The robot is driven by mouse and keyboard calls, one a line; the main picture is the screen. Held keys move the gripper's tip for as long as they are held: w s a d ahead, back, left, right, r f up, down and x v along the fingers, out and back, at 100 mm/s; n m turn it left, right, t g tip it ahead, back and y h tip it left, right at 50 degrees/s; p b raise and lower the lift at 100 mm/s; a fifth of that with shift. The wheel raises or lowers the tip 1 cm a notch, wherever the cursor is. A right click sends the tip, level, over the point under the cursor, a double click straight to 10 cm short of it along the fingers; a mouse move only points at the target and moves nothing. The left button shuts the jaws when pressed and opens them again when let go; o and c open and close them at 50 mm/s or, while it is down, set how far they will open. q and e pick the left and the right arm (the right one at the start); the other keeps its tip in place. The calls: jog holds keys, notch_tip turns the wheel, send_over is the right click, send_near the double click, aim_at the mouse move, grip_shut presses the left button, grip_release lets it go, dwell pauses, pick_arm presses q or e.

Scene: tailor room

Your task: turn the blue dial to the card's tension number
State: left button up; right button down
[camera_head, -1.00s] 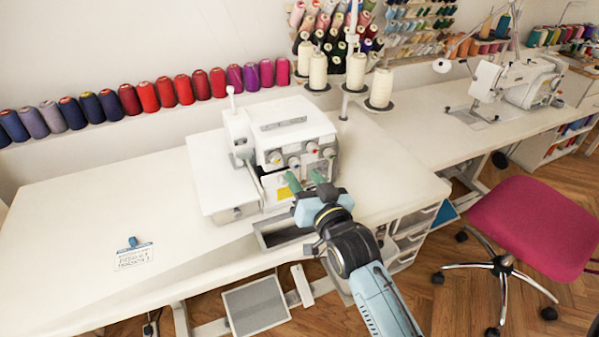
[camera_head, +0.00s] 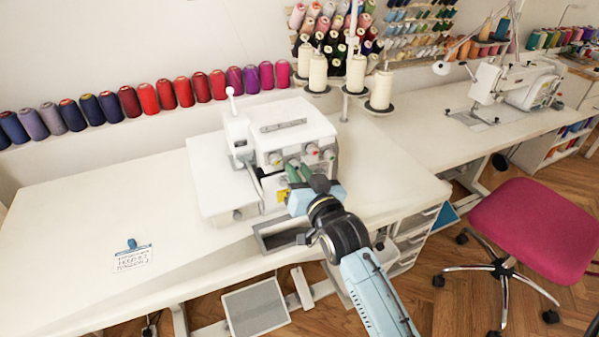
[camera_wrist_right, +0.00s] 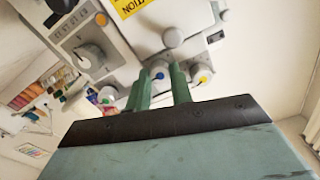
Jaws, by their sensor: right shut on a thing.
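The white overlock machine (camera_head: 280,128) stands on the table with a row of coloured dials on its front. My right gripper (camera_head: 299,170), with green fingers, is at this front and hides part of the dial row. In the right wrist view, the blue dial (camera_wrist_right: 158,74) sits between the two green fingertips (camera_wrist_right: 163,72), and the gripper is shut on it. The dial's number marks are too small to read. The white card (camera_head: 132,260) stands on the table at the left, with a blue clip (camera_head: 132,243) at its top. Its print is unreadable. My left gripper is out of view.
A yellow-centred dial (camera_wrist_right: 203,77) is close beside the right finger in the wrist view. A large grey knob (camera_wrist_right: 90,57) is farther left. Thread cones (camera_head: 318,72) stand behind the machine.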

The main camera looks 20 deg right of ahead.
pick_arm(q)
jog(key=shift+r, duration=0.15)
pick_arm(e)
jog(key=shift+n+p, duration=0.3)
jog(key=shift+p, duration=0.05)
jog(key=shift+r+n+p, duration=0.1)
jog(key=shift+n+p, duration=0.4)
jog(key=shift+p, duration=0.05)
jog(key=shift+n+p, duration=0.8)
jog(key=shift+n, duration=0.2)
jog(key=shift+n+p, duration=0.5)
jog(key=shift+n, duration=0.3)
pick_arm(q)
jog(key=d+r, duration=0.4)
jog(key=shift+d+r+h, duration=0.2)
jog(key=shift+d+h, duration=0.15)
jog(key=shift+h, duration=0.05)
pick_arm(e)
jog(key=shift+n, duration=0.3)
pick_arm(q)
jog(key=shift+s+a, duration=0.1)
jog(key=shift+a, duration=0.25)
pick_arm(e)
jog(key=c, duration=1.2)
grip_release()
jog(key=shift+c, duration=0.2)
